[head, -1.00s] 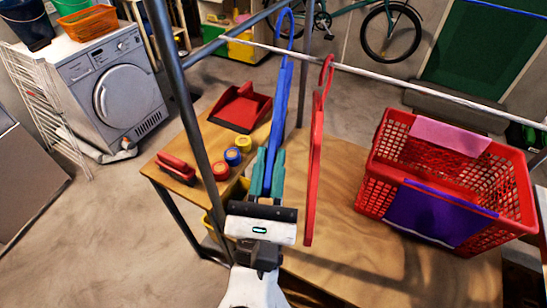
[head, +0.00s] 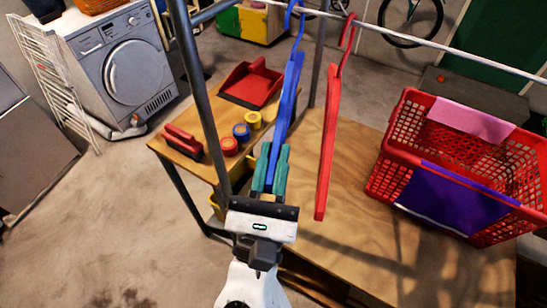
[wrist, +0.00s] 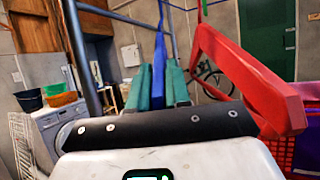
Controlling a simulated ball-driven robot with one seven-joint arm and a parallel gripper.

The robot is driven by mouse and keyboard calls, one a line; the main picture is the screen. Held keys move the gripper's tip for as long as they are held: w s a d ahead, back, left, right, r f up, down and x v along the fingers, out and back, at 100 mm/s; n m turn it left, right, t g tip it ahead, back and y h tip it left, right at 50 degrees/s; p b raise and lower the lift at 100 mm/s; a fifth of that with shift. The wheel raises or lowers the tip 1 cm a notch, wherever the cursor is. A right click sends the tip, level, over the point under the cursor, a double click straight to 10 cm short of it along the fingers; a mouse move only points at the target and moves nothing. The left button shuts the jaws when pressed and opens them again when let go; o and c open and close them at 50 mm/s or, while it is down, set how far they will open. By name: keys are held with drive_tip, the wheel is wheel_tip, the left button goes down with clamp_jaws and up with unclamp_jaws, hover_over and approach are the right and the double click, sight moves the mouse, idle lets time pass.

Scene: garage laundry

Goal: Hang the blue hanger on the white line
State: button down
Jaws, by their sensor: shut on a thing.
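The blue hanger (head: 287,95) is upright, seen nearly edge-on, with its hook at the height of the white line (head: 420,42) in the head view. I cannot tell whether the hook rests over the line. My gripper (head: 270,170) has its teal fingers shut on the lower part of the blue hanger. In the wrist view the blue hanger (wrist: 159,60) rises between the fingers (wrist: 160,88); its hook is out of clear sight. A red hanger (head: 328,140) hangs from the line just right of the blue one. It shows large at the right of the wrist view (wrist: 245,75).
A wooden table (head: 350,240) stands below, with a red basket (head: 400,165) holding cloths at right. A red dustpan (head: 252,85), a brush (head: 183,142) and tape rolls (head: 241,132) lie at left. A dark metal post (head: 200,100) stands close left of my gripper.

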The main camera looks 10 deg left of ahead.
drive_tip(key=c, duration=1)
unclamp_jaws()
drive_tip(key=shift+s+f, duration=0.1)
drive_tip(key=shift+f, duration=0.05)
drive_tip(key=b+v, duration=0.3)
drive_tip(key=v, duration=0.7)
drive_tip(key=shift+s, duration=0.25)
drive_tip(key=shift+f, duration=0.15)
